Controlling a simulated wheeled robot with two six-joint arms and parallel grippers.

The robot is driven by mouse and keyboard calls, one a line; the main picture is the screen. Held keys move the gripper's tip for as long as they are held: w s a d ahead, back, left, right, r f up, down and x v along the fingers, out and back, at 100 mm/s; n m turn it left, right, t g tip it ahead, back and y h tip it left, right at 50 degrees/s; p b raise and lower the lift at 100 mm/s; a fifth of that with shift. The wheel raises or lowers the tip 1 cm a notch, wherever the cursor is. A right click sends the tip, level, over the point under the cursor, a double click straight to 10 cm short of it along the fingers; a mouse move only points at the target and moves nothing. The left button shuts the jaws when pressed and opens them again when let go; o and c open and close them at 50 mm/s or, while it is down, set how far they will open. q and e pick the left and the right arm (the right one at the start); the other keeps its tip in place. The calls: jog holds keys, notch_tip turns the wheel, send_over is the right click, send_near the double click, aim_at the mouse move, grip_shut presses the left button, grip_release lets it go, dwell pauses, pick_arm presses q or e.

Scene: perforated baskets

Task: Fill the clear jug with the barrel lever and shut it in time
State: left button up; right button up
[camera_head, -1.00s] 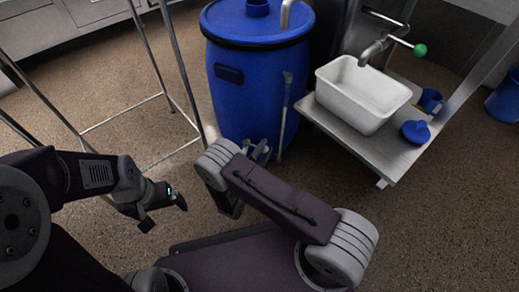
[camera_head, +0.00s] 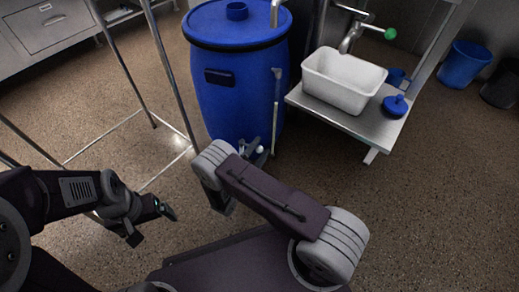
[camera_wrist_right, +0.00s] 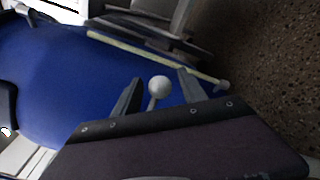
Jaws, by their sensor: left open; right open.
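The blue barrel (camera_head: 240,95) stands upright at the centre of the head view; its side (camera_wrist_right: 50,80) fills much of the right wrist view. A pale ball knob (camera_wrist_right: 159,85) on a short stem, likely the barrel lever, shows between the fingers of my right gripper (camera_wrist_right: 157,98). The fingers are apart, with gaps on both sides of the knob. In the head view my right gripper (camera_head: 252,150) is low in front of the barrel, partly hidden by its arm. My left gripper (camera_head: 150,222) is open and empty at lower left. I see no clear jug.
A metal table (camera_head: 375,128) at right holds a white basin (camera_head: 342,98) below a tap with a green-ended lever (camera_head: 390,33), plus small blue items. A thin upright pipe (camera_head: 277,110) stands beside the barrel. A metal frame (camera_head: 175,75) is at left.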

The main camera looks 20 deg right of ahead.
jog(key=shift+s+a+r+p, duration=0.15)
jog(key=shift+a+p, duration=0.05)
jog(key=shift+p, duration=0.15)
jog(key=p+v, duration=0.4)
jog(key=v, duration=0.4)
jog(key=shift+s+a, duration=0.15)
jog(key=shift+s, duration=0.1)
